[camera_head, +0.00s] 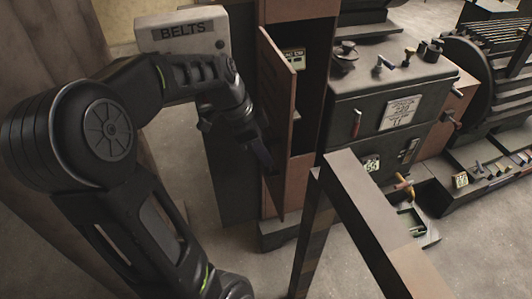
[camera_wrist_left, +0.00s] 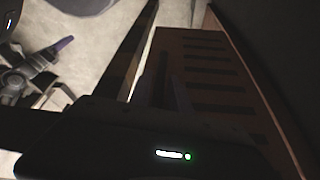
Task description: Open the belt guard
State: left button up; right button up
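The belt guard (camera_head: 277,95) is a brown hinged panel on the tall cabinet. It stands ajar, with a dark opening to its right. It shows in the left wrist view as a brown slotted panel (camera_wrist_left: 200,62). My left gripper (camera_head: 264,152) is at the panel's left face, low down, close to it. Whether it touches the panel is unclear. In the left wrist view its dark fingers (camera_wrist_left: 165,92) point toward the panel, and the gap between them is too dark to judge. Dark jointed parts with a purplish tip, perhaps my right gripper (camera_wrist_left: 45,65), show at the left there.
A "BELTS" box (camera_head: 183,35) stands behind my left arm. A dark machine (camera_head: 385,100) with knobs and levers stands right of the cabinet. A brown-grey beam frame (camera_head: 365,205) rises in front. Floor (camera_head: 235,240) is clear between my arm and the frame.

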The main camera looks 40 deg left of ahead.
pick_arm(q)
jog(key=v, duration=0.6)
jog(key=shift+r, duration=0.35)
jog(key=shift+s+a, duration=0.1)
jog(key=shift+s, duration=0.05)
